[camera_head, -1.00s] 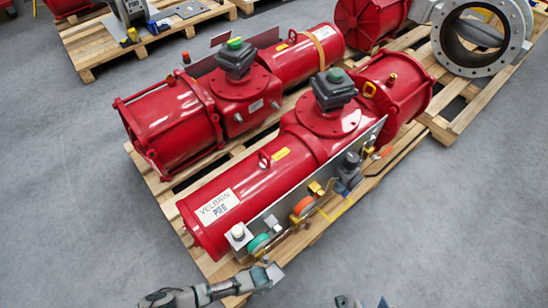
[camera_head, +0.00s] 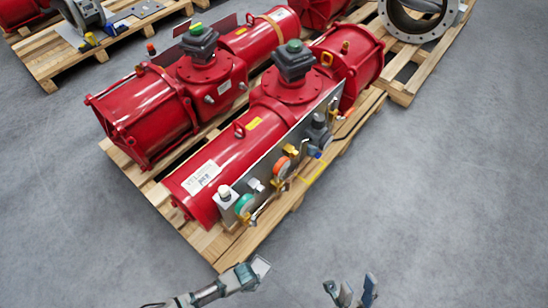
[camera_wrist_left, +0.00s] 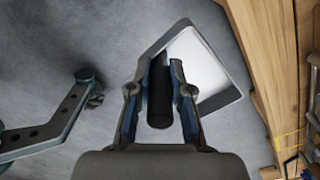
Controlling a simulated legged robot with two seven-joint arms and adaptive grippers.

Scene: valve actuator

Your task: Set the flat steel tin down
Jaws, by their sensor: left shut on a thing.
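The flat steel tin (camera_head: 261,267) is a shallow, square, silvery piece at the bottom of the head view. In the left wrist view the tin (camera_wrist_left: 208,72) shows its pale inside and grey rim, tilted in the picture. My left gripper (camera_head: 244,275) is shut on the tin near one edge, and its fingers (camera_wrist_left: 160,64) also show in the wrist view. A dark cylinder (camera_wrist_left: 160,100) shows between these fingers; I cannot tell what it is. The tin appears in front of the pallet's near corner. My right gripper (camera_head: 352,293) is open and empty at the bottom edge.
A wooden pallet (camera_head: 212,243) carries two red valve actuators (camera_head: 262,136), one with a panel of gauges and fittings (camera_head: 285,165). Other pallets (camera_head: 50,66) stand behind. The grey floor (camera_head: 450,210) is clear to the right.

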